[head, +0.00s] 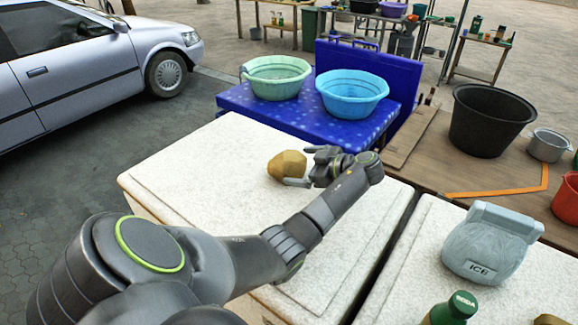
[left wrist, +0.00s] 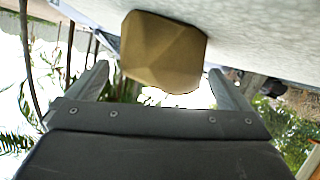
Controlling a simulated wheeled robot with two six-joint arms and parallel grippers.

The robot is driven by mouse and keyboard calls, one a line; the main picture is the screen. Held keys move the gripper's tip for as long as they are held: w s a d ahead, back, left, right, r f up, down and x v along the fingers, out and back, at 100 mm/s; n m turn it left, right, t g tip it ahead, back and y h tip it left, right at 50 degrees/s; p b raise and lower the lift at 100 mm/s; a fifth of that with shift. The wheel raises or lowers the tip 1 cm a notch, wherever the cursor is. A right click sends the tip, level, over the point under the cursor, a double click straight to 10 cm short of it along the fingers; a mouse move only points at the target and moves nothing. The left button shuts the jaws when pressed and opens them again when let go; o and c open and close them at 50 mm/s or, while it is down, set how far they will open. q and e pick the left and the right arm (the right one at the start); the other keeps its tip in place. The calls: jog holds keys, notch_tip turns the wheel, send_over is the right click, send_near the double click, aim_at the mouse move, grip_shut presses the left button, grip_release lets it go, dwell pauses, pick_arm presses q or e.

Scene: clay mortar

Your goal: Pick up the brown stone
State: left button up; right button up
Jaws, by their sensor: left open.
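The brown stone (head: 288,164) is a faceted tan-brown lump resting on the white speckled counter (head: 190,170), near its far edge. My left gripper (head: 298,167) is just to the right of the stone in the head view, low over the counter. In the left wrist view the stone (left wrist: 162,50) sits between the two spread fingers, around the level of their tips, with space visible on both sides. The left gripper is open and holds nothing. My right gripper is not in view.
A blue table (head: 300,118) with a green basin (head: 276,77) and a blue basin (head: 351,92) stands behind the counter. A black tub (head: 490,120) is at the right. An ice bag (head: 490,242) and a green soda bottle (head: 455,308) stand at lower right. Bare counter lies left of the stone.

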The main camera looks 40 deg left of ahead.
pick_arm(q)
jog(key=x, duration=0.3)
jog(key=shift+d, duration=0.1)
jog(key=c, duration=1.3)
jog(key=shift+w+r, duration=0.1)
jog(key=shift+r, duration=0.05)
jog(key=shift+c, duration=1)
jog(key=shift+r, duration=0.1)
